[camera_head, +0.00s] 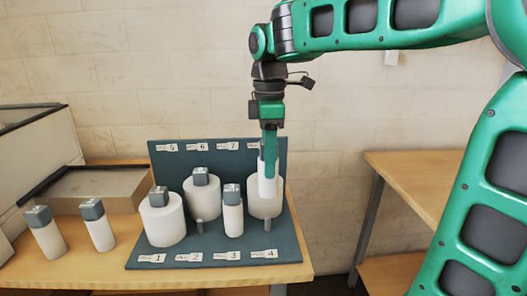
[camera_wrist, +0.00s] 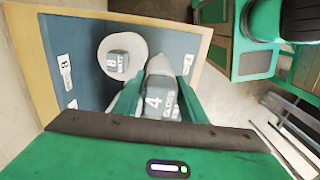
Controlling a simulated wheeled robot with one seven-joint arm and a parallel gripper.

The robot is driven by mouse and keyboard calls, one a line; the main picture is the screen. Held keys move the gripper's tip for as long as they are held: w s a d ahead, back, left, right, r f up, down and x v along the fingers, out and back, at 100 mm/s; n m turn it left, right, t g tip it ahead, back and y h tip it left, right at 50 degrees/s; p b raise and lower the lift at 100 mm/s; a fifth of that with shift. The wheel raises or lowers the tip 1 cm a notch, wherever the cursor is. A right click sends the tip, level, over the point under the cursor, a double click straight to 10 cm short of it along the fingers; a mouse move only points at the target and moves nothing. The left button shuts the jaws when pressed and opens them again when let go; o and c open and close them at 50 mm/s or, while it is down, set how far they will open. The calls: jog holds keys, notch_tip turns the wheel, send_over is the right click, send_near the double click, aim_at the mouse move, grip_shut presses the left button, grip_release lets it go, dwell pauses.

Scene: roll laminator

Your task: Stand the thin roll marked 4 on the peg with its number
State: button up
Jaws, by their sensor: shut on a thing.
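My gripper (camera_head: 268,150) is shut on the thin white roll marked 4 (camera_head: 268,186) and holds it about upright, in front of a wide white roll. In the wrist view the held roll's grey cap (camera_wrist: 160,104) reads 4 GLOSS, between the fingers (camera_wrist: 157,100). A short bare peg (camera_head: 267,225) stands behind the label 4 (camera_head: 265,254) at the rack's front right. In the head view the held roll's lower end shows above this peg, apart from it. The wrist view does not show the peg.
The wide roll marked 8 (camera_wrist: 118,62) stands close behind the held roll. On the dark rack (camera_head: 215,256), wide rolls (camera_head: 162,222) (camera_head: 201,200) and a thin roll (camera_head: 233,219) also stand. Peg 2 (camera_head: 199,227) is bare. Two thin rolls (camera_head: 48,238) (camera_head: 101,233) stand left on the table.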

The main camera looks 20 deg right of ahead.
jog(key=shift+f, duration=4.2)
jog(key=shift+s, duration=0.15)
jog(key=shift+f, duration=1.55)
jog(key=o, duration=1.2)
jog(key=shift+c, duration=0.2)
jog(key=shift+r, duration=0.15)
